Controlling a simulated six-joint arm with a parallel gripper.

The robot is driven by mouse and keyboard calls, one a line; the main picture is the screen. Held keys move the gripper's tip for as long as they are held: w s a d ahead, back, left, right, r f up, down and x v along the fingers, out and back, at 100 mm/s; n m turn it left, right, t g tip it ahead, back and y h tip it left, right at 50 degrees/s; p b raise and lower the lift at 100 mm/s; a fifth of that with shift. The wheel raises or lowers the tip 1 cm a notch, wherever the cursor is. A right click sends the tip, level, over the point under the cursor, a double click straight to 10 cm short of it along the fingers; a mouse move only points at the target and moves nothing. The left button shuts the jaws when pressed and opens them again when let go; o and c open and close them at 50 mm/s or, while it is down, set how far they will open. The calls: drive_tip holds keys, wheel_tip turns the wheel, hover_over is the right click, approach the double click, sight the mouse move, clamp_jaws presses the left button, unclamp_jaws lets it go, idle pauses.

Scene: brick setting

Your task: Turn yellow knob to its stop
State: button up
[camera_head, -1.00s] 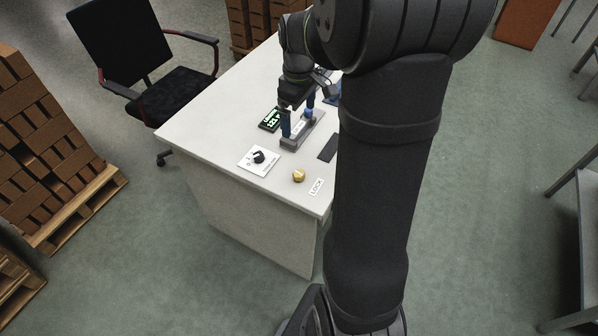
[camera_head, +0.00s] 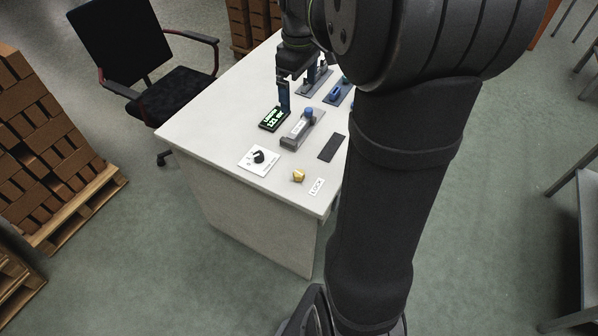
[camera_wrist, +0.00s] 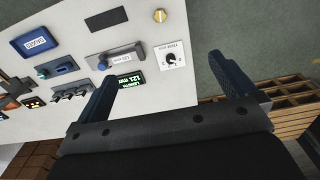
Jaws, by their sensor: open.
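The yellow knob (camera_head: 298,175) is a small brass-coloured knob on the near right part of the white table (camera_head: 215,120). It also shows at the top of the wrist view (camera_wrist: 160,15). A white LOCK label (camera_head: 317,187) lies beside it. My gripper (camera_head: 297,85) is open and empty, above the table's far part near the green display. Its two blue-dark fingers stand wide apart in the wrist view (camera_wrist: 162,72). It is well away from the yellow knob and not touching it. Which way the knob is turned cannot be told.
A black dial on a white plate (camera_head: 258,158) sits left of the knob. Behind are a grey slider with a blue handle (camera_head: 300,130), a lit green display (camera_head: 273,118) and a black pad (camera_head: 332,147). A chair (camera_head: 150,75) stands at the left.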

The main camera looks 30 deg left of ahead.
wheel_tip(320, 180, up, 2)
drive_tip(key=shift+r, duration=0.15)
drive_tip(key=shift+c, duration=0.4)
drive_tip(key=c, duration=0.9)
drive_tip(key=m, duration=1.7)
hover_over(299, 172)
wheel_tip(299, 172, down, 16)
wheel_tip(299, 172, down, 17)
drive_tip(key=shift+f, duration=0.1)
